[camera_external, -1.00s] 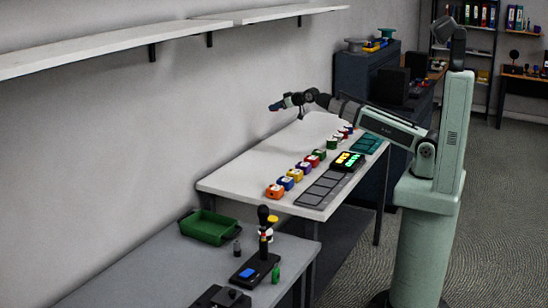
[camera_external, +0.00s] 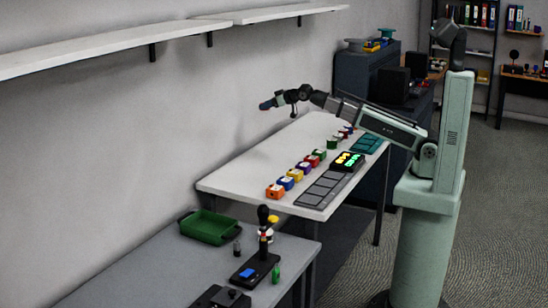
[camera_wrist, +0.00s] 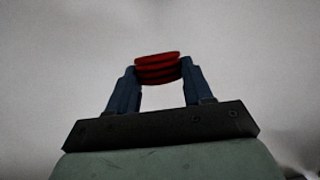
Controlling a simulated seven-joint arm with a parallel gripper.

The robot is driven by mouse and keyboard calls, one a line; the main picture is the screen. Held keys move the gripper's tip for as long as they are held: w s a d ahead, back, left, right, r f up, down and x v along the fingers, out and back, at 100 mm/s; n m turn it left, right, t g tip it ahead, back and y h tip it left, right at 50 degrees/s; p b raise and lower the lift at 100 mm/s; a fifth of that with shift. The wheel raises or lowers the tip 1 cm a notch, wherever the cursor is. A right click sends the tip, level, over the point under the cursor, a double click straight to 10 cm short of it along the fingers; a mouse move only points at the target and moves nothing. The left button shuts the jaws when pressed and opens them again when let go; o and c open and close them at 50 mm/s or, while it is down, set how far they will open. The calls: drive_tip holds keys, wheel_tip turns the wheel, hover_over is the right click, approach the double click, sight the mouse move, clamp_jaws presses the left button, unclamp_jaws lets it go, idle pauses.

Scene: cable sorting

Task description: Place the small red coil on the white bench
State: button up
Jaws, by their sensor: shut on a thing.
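In the wrist view, a small red coil (camera_wrist: 157,67) with dark gaps between its turns sits between the fingertips of my gripper (camera_wrist: 157,74), whose two blue fingers are shut on it. In the external view, my gripper (camera_external: 266,105) is raised in the air above and beyond the far left edge of the white bench (camera_external: 250,168), close to the wall. The coil is too small to make out clearly there. The bench top has a bare strip along its wall side.
A row of small coloured blocks (camera_external: 297,174) runs along the bench, next to dark grey trays (camera_external: 325,186) and a lit panel (camera_external: 348,161). A grey table (camera_external: 150,270) in front holds a green bin (camera_external: 209,227) and a black stand (camera_external: 255,270). White shelves (camera_external: 130,38) hang on the wall.

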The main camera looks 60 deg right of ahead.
drive_tip(key=s+a+f+n+y, duration=0.1)
drive_tip(key=s+a, duration=0.2)
drive_tip(key=a, duration=0.5)
drive_tip(key=s+a, duration=0.3)
drive_tip(key=a, duration=0.6)
drive_tip(key=n+y, duration=0.1)
drive_tip(key=y, duration=0.1)
hover_over(303, 250)
wheel_tip(303, 250, down, 22)
drive_tip(key=shift+f, duration=0.7)
drive_tip(key=shift+f, duration=4.75)
drive_tip(key=shift+f, duration=0.2)
